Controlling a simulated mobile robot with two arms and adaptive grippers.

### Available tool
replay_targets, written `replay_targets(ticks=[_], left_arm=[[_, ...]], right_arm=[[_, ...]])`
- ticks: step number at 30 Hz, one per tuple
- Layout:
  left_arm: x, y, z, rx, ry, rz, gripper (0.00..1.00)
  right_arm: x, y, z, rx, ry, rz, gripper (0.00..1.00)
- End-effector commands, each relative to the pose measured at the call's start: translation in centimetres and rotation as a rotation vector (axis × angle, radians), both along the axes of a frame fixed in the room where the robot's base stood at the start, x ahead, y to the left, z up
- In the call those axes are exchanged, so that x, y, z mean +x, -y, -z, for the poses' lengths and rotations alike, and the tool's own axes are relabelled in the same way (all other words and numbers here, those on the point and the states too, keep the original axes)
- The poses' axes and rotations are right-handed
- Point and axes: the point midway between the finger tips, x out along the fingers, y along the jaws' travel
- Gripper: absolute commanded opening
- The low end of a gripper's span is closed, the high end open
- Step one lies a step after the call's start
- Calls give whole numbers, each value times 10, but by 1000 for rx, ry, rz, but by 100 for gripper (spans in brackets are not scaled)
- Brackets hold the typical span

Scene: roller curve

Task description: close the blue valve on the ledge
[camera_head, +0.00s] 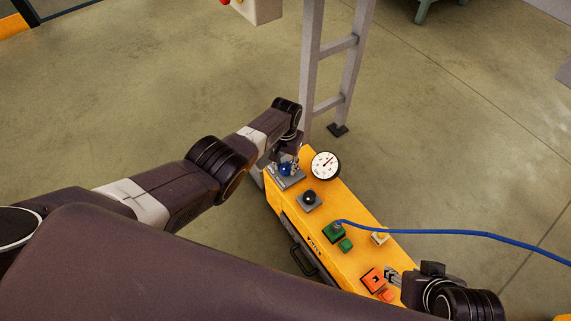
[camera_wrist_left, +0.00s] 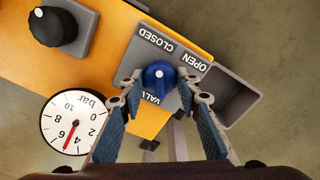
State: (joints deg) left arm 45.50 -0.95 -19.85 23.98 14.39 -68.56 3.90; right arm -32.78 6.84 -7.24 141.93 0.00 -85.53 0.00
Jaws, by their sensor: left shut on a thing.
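The blue valve (camera_wrist_left: 159,75) is a round knob with a white dot, on a grey plate marked CLOSED and OPEN. In the left wrist view its dot faces the lettered side; I cannot tell exactly which word it points to. My left gripper (camera_wrist_left: 161,87) has its fingertips on both sides of the knob and is shut on it. In the head view the valve (camera_head: 285,170) sits at the far end of the yellow ledge (camera_head: 335,200), with my left gripper (camera_head: 287,160) over it. My right gripper (camera_head: 390,275) is beside an orange switch; its finger gap is unclear.
A round pressure gauge (camera_head: 325,165) stands close beside the valve. A black knob (camera_head: 309,197), a green socket (camera_head: 333,232) with a blue cable (camera_head: 440,232), and an orange switch (camera_head: 373,280) line the ledge. A grey ladder-like frame (camera_head: 312,75) rises behind it.

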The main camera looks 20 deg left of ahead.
Motion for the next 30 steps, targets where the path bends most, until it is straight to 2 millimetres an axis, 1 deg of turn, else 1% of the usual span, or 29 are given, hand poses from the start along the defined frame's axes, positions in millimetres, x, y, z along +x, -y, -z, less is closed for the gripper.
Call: replay_targets(ticks=[6, 12, 29, 30], left_arm=[[0, 1, -1, -2, 0, -131, 6], [0, 1, 0, -2, 0, -203, 6], [1, 0, 0, -1, 1, -237, 6], [1, 0, 0, -2, 1, -237, 32]], right_arm=[[-11, 3, 2, -9, -42, 3, 40], [-16, 5, 3, -13, -64, 5, 40], [-19, 5, 4, -14, -73, 6, 40], [-19, 5, 4, -14, -73, 6, 40]])
